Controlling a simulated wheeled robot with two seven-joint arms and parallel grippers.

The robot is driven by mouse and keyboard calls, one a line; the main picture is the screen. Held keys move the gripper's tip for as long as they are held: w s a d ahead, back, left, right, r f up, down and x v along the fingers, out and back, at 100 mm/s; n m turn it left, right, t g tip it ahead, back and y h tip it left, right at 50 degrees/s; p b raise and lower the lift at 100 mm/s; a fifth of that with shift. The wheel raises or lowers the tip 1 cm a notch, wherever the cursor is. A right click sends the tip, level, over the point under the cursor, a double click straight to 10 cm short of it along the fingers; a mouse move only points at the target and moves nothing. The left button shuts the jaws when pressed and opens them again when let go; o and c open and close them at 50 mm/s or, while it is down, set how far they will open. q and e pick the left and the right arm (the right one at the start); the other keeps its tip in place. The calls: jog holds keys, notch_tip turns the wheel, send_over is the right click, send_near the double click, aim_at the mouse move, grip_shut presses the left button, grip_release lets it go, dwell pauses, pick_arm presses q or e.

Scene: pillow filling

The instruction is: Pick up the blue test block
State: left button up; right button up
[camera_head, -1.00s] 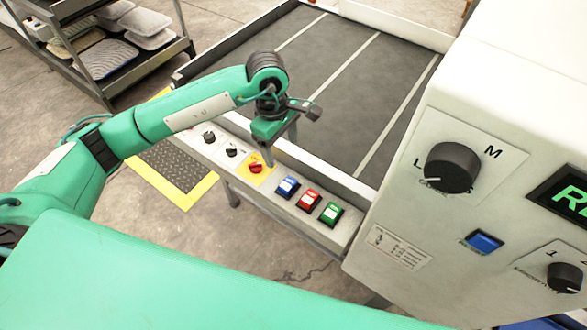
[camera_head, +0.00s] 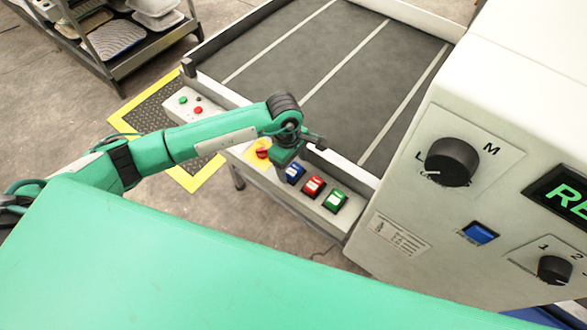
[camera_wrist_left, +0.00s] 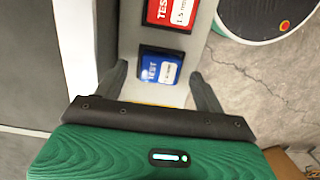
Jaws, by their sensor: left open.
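The blue test block (camera_head: 295,172) lies on the narrow white ledge at the front of the grey bed. It is the leftmost of three blocks in a row. My left gripper (camera_head: 282,170) is just left of and above it in the head view. In the left wrist view the blue block (camera_wrist_left: 160,68) shows between the two dark fingers of the open left gripper (camera_wrist_left: 159,72), with clear gaps at its sides. I cannot tell whether the fingers have reached its height. My right gripper is not in view.
A red block (camera_head: 313,187) and a green block (camera_head: 335,201) sit right of the blue one. A red knob on a yellow plate (camera_head: 262,151) is left of it. The white control cabinet (camera_head: 400,205) stands close on the right. The grey bed (camera_head: 340,75) behind is empty.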

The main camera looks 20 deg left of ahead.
pick_arm(q)
jog(key=shift+f, duration=0.55)
jog(key=c, duration=1)
jog(key=shift+c, duration=0.4)
jog(key=shift+r, duration=0.15)
